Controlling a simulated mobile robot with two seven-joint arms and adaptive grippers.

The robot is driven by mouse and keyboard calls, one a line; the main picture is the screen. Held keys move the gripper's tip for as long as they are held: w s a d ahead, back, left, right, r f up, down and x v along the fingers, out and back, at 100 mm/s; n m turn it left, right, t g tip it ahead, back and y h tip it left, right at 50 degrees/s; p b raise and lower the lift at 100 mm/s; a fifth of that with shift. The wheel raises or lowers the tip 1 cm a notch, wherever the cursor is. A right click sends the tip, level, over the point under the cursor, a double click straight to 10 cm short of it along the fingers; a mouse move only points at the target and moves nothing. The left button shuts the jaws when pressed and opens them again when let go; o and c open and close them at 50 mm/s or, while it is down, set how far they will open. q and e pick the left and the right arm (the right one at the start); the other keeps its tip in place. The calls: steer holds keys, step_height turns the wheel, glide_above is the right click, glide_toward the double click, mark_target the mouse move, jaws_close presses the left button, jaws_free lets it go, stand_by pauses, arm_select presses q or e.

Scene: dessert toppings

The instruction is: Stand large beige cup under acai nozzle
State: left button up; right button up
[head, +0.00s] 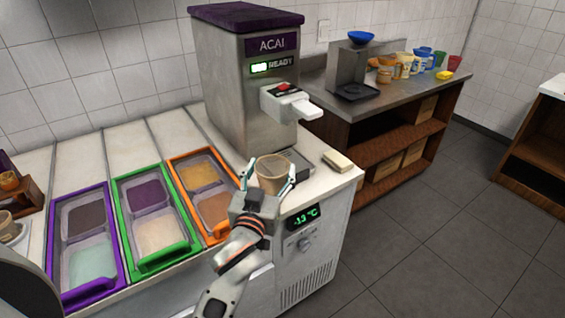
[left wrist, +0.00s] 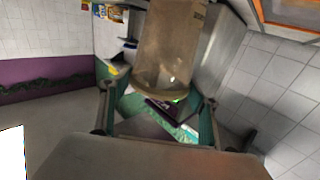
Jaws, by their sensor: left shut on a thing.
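The large beige cup (head: 271,176) is held upright between the fingers of my left gripper (head: 274,180), in front of the acai machine (head: 232,70). It looks translucent and open at the top. In the left wrist view the cup (left wrist: 172,45) fills the upper middle, between the gripper's fingers (left wrist: 158,103). The acai nozzle (head: 290,102) juts out from the machine, above and slightly right of the cup in the head view. The drip tray (head: 300,162) lies just behind and right of the cup, partly hidden by it. My right gripper is not in view.
A pale sponge-like block (head: 337,160) lies right of the drip tray. Purple (head: 116,245), green (head: 184,243) and orange (head: 182,190) topping trays are left of the cup. A back counter (head: 398,80) holds several cups and a blue bowl (head: 361,37).

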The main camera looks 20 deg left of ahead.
mark_target(276, 160)
arm_select(q)
steer(key=w, duration=0.3)
steer(key=shift+w+r, duration=0.3)
steer(key=shift+r, duration=0.05)
steer(key=w+a+f, duration=0.1)
steer(key=w+f, duration=0.1)
steer(key=w, duration=0.6)
steer(key=w+a+f, duration=0.1)
steer(key=w, duration=0.6)
steer(key=shift+w+f, duration=0.35)
steer(key=shift+w, duration=0.05)
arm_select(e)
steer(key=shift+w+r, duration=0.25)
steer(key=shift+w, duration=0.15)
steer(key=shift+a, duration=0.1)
arm_select(q)
steer(key=shift+f, duration=0.15)
steer(key=o, duration=1.1)
steer(key=shift+c, duration=0.2)
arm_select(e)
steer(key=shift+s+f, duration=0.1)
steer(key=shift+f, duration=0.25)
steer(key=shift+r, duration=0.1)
